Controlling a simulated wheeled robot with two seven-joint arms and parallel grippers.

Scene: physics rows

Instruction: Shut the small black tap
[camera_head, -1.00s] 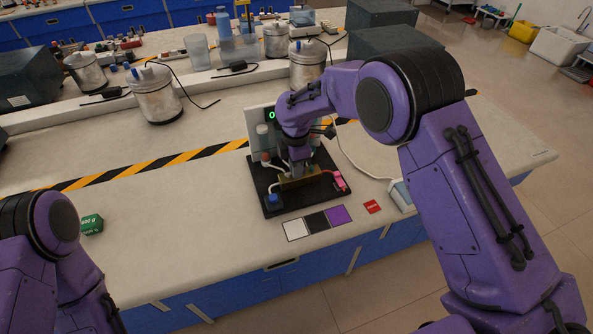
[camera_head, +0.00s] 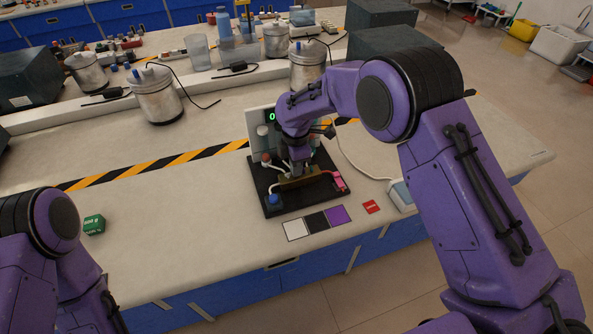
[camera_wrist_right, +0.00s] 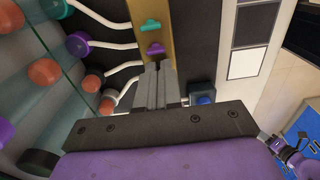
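The black-based bench device (camera_head: 270,202) stands on the near bench, with a brass bar (camera_head: 299,183) across it. In the right wrist view the bar (camera_wrist_right: 151,28) carries a green tap (camera_wrist_right: 151,25) and a purple tap (camera_wrist_right: 155,50) with white tubes beside them. I cannot make out the small black tap; my fingers may hide it. My right gripper (camera_wrist_right: 158,68) is at the bar, just beyond the purple tap, with its fingers together. Nothing shows between them. In the head view its fingers are mostly hidden by my wrist. My left arm is at lower left, its gripper out of view.
A blue knob (camera_wrist_right: 203,99) lies close beside the right fingers. Round coloured knobs and a clear panel are at left in the wrist view. White, black and purple squares (camera_head: 316,222) and a red tag (camera_head: 371,206) lie in front. The bench left of the device is mostly clear.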

